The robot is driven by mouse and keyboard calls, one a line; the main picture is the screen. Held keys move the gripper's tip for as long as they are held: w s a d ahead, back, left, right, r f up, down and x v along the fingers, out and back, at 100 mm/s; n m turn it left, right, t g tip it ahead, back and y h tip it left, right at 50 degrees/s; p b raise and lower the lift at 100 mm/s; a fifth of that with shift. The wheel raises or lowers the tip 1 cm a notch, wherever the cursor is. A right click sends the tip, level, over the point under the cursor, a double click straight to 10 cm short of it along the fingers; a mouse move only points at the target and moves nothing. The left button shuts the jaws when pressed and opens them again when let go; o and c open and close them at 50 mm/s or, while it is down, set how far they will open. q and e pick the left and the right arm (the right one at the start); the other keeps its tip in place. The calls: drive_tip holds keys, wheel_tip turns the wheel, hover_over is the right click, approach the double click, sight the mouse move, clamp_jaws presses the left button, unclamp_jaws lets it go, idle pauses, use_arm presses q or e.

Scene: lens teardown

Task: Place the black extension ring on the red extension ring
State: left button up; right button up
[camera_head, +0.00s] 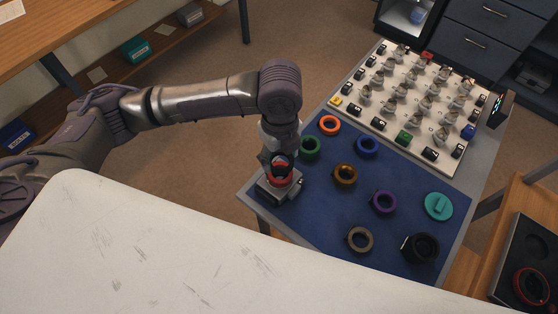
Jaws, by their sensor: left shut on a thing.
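My left gripper (279,166) points down at the left corner of the blue mat (322,217). It is shut on a dark ring, seemingly the black extension ring (281,160). The red extension ring (277,181) shows just below it, on a grey block-like stand (270,194). The fingers hide much of both rings, so I cannot tell whether the rings touch. My right gripper is not in view.
Several coloured rings lie on the mat, including orange (329,125), green (310,147), blue (366,147) and purple (383,202). A teal part (438,206) and a black cylinder (421,247) are at the right. A white board (385,95) with small parts stands behind.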

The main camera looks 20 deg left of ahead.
sight(279, 159)
use_arm(q)
drive_tip(key=shift+f, duration=0.25)
wheel_tip(279, 159, down, 3)
drive_tip(key=shift+f, duration=0.35)
drive_tip(key=o, duration=1.2)
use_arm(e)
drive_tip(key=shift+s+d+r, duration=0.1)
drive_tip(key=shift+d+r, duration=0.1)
use_arm(q)
wheel_tip(279, 159, up, 12)
drive_tip(key=shift+r, duration=0.1)
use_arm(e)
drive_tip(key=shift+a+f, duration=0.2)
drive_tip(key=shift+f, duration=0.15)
